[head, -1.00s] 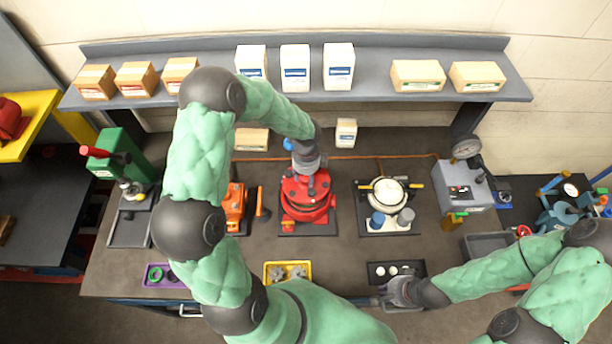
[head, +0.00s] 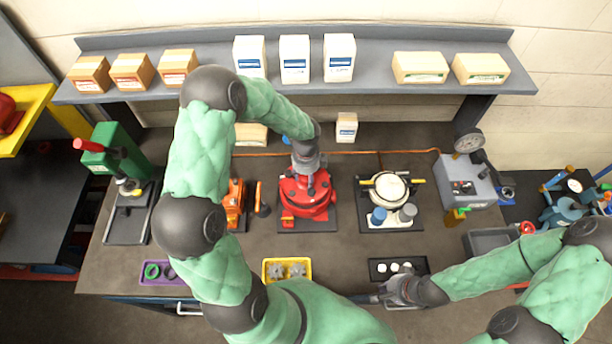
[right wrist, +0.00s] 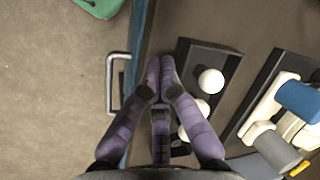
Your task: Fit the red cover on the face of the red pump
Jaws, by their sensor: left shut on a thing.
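The red pump (head: 317,208) stands on a dark base plate in the middle of the bench. My left gripper (head: 310,188) points down at the pump from above and is shut on a red piece at its top, which I take to be the red cover. Cover and pump are the same red, and the gripper hides part of both, so I cannot tell whether the cover is seated. My right gripper (head: 386,294) is low at the bench's front edge. In the right wrist view its purple fingers (right wrist: 161,62) are together and empty, beside a dark tray.
The dark tray (head: 376,276) holds white round pieces. A yellow tray (head: 266,271) with grey parts and a purple tray (head: 147,280) lie along the front. An orange unit (head: 236,205) stands left of the pump, a white-topped unit (head: 389,187) right. A shelf with boxes runs behind.

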